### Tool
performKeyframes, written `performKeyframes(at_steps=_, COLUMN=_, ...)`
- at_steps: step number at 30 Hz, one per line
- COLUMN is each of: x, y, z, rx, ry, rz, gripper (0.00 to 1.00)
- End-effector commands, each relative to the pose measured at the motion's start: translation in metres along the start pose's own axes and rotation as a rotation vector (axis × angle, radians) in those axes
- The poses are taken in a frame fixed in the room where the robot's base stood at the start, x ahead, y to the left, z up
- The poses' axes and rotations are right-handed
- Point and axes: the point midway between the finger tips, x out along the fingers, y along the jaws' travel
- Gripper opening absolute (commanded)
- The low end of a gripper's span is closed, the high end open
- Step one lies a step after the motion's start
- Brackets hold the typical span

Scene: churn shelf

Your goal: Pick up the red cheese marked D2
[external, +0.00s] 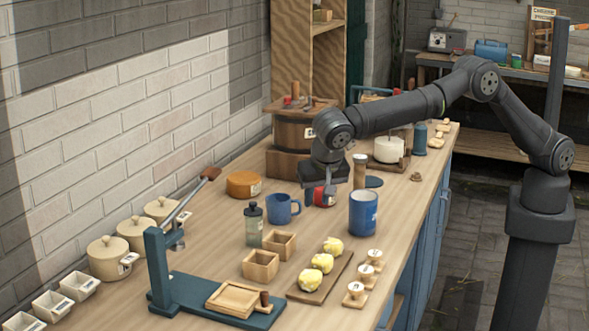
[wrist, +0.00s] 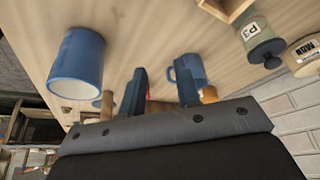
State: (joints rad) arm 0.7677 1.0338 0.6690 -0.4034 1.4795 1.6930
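A small red cheese (external: 321,199) sits on the wooden worktop below my gripper, partly hidden by the fingers. Its mark cannot be read. In the wrist view only a red sliver of the cheese (wrist: 148,98) shows, beside the left finger. My gripper (external: 320,196) points down around or just above the cheese, near the middle of the worktop. In the wrist view the two dark fingers (wrist: 162,90) stand apart with a gap between them. I cannot tell whether either finger touches the cheese.
A blue mug (external: 282,208) stands left of my gripper and a larger blue mug (external: 363,212) in front right. A wooden-topped cylinder (external: 360,172) is close on the right. An orange cheese (external: 243,185) lies farther left, and a dark-lidded jar (external: 253,225) stands in front of it.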

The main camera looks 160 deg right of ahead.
Motion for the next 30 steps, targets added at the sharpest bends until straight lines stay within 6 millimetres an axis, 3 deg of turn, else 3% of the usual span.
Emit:
performKeyframes(at_steps=3, x=0.0, y=0.0, z=0.0, rx=0.0, ry=0.0, rz=0.0, gripper=0.3)
performKeyframes(at_steps=9, x=0.0, y=0.0, z=0.0, rx=0.0, ry=0.0, rz=0.0, gripper=0.69)
performKeyframes(at_steps=12, x=0.0, y=0.0, z=0.0, rx=0.0, ry=0.0, rz=0.0, gripper=0.83)
performKeyframes(at_steps=19, x=0.0, y=0.0, z=-0.001, rx=-0.001, ry=0.0, rz=-0.001, gripper=0.83)
performKeyframes(at_steps=22, x=0.003, y=0.002, z=-0.009, rx=-0.022, ry=-0.001, rz=-0.012, gripper=0.83)
performKeyframes(at_steps=26, x=0.015, y=0.01, z=-0.043, rx=-0.122, ry=-0.002, rz=-0.066, gripper=0.83)
performKeyframes(at_steps=30, x=0.034, y=0.032, z=-0.096, rx=-0.306, ry=0.014, rz=-0.168, gripper=0.83)
